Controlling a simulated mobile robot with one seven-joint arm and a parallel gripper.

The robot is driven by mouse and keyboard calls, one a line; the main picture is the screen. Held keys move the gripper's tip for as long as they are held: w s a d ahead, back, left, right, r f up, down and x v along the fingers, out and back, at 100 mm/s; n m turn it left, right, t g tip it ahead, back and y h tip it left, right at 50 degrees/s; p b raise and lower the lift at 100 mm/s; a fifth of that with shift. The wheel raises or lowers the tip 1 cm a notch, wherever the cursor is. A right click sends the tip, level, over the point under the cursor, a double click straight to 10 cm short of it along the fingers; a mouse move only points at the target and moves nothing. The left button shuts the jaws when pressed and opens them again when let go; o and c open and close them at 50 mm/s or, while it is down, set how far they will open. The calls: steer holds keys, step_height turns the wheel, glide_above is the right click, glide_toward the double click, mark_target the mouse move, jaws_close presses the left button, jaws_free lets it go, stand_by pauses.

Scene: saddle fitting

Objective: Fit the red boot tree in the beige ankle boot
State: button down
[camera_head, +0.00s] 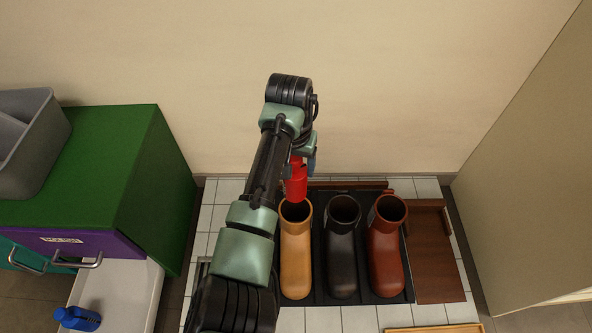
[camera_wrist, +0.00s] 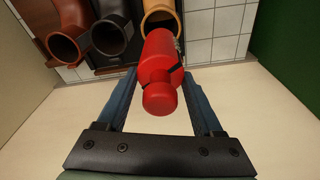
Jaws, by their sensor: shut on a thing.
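The red boot tree (camera_head: 296,184) is held in my gripper (camera_head: 306,163), with its lower end at the back of the tan-beige ankle boot's opening in the head view. The beige boot (camera_head: 296,262) stands upright on a dark mat, the leftmost of three boots. In the wrist view, my gripper (camera_wrist: 163,76) has its two blue fingers on either side of the red tree (camera_wrist: 160,68). The tree's far end overlaps the near side of the beige boot (camera_wrist: 160,8). I cannot tell whether its tip is inside the opening or just above it.
A black boot (camera_head: 342,255) and a reddish-brown boot (camera_head: 386,255) stand close to the right on the dark mat (camera_head: 408,291). A brown wooden board (camera_head: 435,265) lies further right. A green cabinet (camera_head: 105,160) carries a grey bin (camera_head: 30,145) at left. A wall stands behind.

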steer(key=shift+f+b, duration=3.45)
steer(key=shift+b, duration=1)
steer(key=shift+f+b, duration=0.4)
steer(key=shift+f, duration=1.85)
jaws_free()
step_height(320, 180, up, 9)
steer(key=p, duration=1.1)
